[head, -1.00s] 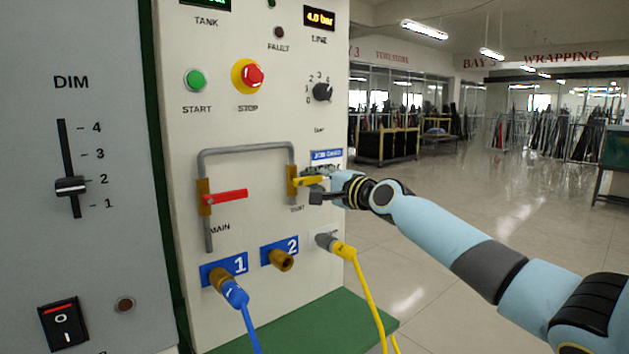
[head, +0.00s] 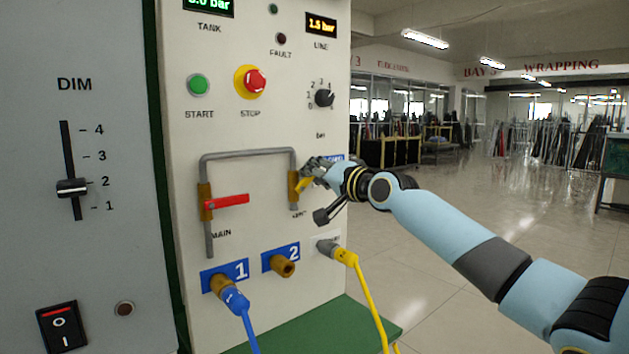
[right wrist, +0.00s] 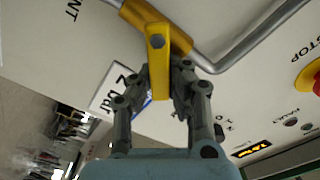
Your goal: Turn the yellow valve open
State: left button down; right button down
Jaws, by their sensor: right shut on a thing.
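The yellow valve handle (head: 304,183) sits on a brass body (head: 293,189) on the right leg of a grey pipe. It is tilted, rising to the right. In the right wrist view the handle (right wrist: 159,75) stands between the two fingers. My right gripper (head: 310,172) is shut on this handle and hides its outer end in the head view; in the right wrist view the gripper (right wrist: 161,88) shows close up. The line display (head: 321,25) reads 1.5 bar. My left gripper is not in view.
A red valve handle (head: 227,201) lies nearly level on the pipe's left leg. Below are a blue hose (head: 236,300), a bare brass port (head: 285,267) and a yellow hose (head: 346,258). A stop button (head: 254,81) and a knob (head: 324,97) are above. Open floor lies right.

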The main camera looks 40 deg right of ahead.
aim_at(289, 166)
jog(key=n, duration=0.1)
jog(key=a+n, duration=0.1)
jog(key=n, duration=0.1)
jog(key=n+b, duration=0.1)
jog(key=shift+a+r+n, duration=0.2)
jog(key=shift+r+n, duration=0.15)
jog(key=shift+n, duration=0.05)
jog(key=n, duration=0.1)
jog(key=a+n+b, duration=0.1)
jog(key=n, duration=0.1)
jog(key=a+n, duration=0.1)
jog(key=n, duration=0.1)
jog(key=shift+s+r, duration=0.15)
jog(key=shift+r, duration=0.1)
jog(key=shift+n, duration=0.3)
jog(key=c, duration=1.2)
grip_release()
jog(key=shift+r, duration=0.15)
jog(key=shift+c, duration=0.2)
jog(key=shift+s, duration=0.1)
jog(key=s, duration=1.1)
jog(key=shift+s+d, duration=0.4)
